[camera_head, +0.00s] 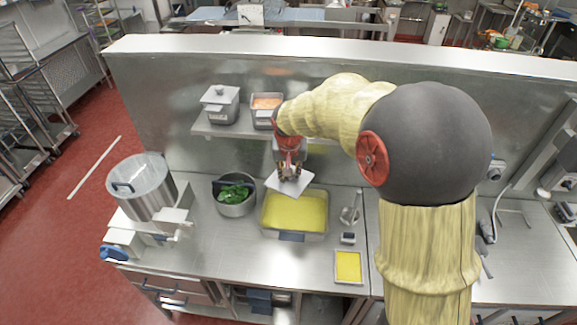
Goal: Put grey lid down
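The grey lid (280,188) is a pale, square plate, seen tilted above the back edge of the large tray of yellow food (296,211). My gripper (289,174) points down at the middle of the lid and appears shut on it; the fingers cover the grasp point. The lid looks held above the counter (220,255), though the exact gap is unclear. On the shelf, an open grey container with orange contents (266,103) stands beside a closed grey container (220,105).
A large steel kettle (145,188) stands at the left of the counter. A pot with green leaves (236,195) is left of the yellow tray. A small yellow tray (348,266) and an upright metal tool (351,210) stand right. The front-left counter is bare.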

